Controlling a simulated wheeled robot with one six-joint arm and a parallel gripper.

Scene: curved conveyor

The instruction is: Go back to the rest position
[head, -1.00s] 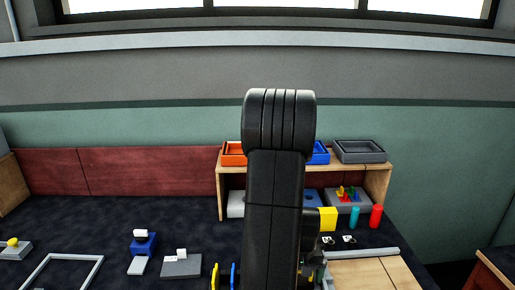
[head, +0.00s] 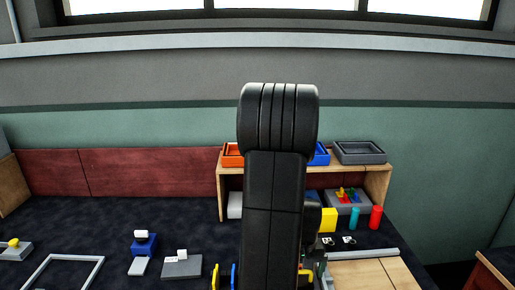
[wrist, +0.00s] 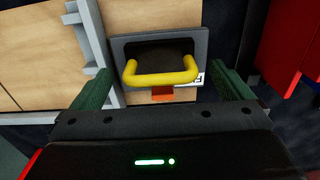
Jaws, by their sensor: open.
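My gripper (wrist: 162,76) is open in the wrist view, with one dark green finger at each side. Between and beyond the fingertips is a yellow handle (wrist: 161,79) on a grey frame with a dark opening (wrist: 118,47). The fingers are spread wider than the handle and nothing is gripped; whether they touch the frame I cannot tell.
A wooden shelf (head: 378,180) stands behind my arm, with an orange tray (head: 232,159), a blue tray (head: 320,158) and a grey tray (head: 360,158) on top. A yellow block (head: 328,220), teal cylinder (head: 354,217) and red cylinder (head: 376,217) stand at right. An empty grey frame (head: 98,272) lies at left.

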